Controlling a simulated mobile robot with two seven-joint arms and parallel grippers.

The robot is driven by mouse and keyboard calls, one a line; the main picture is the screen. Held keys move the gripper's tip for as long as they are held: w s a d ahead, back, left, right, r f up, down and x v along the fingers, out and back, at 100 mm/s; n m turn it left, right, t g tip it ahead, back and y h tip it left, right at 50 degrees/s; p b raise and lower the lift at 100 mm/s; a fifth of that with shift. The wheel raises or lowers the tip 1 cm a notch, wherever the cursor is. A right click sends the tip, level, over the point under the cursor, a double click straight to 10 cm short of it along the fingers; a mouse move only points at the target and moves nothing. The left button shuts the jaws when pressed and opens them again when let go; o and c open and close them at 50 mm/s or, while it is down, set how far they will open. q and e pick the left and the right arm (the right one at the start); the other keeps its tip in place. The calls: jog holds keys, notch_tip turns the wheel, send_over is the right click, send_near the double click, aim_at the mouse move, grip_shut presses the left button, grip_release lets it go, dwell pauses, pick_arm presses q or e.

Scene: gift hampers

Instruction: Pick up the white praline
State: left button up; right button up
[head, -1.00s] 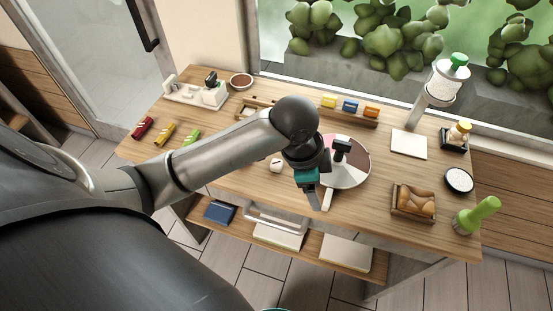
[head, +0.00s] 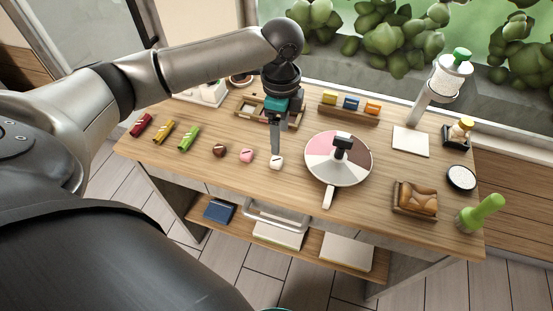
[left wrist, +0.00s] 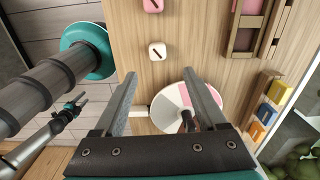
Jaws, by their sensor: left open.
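The white praline (head: 276,162), a small cube with a dark mark on top, sits on the wooden table, left of the round disc. It also shows in the left wrist view (left wrist: 157,51), just beyond my fingertips and between their lines. My left gripper (head: 276,151) points down at the praline in the head view, its fingers seen edge-on. In the left wrist view my left gripper (left wrist: 160,76) is open, with nothing between its fingers. What looks like my right gripper (left wrist: 80,100) shows small at the left wrist view's lower left; its jaws are unclear.
A pink praline (head: 247,156) and a brown one (head: 219,150) lie in a row to the left. The round disc (head: 322,172), with coloured sectors and a dark handle, stands close on the right. A wooden compartment tray (head: 243,110) lies behind.

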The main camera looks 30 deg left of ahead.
aim_at(279, 160)
pick_arm(q)
notch_tip(279, 160, down, 4)
jog(key=shift+b, duration=0.3)
jog(key=f+b, duration=0.1)
jog(key=f, duration=0.4)
jog(key=shift+s+f, duration=0.1)
jog(key=shift+s, duration=0.1)
jog(key=c, duration=1)
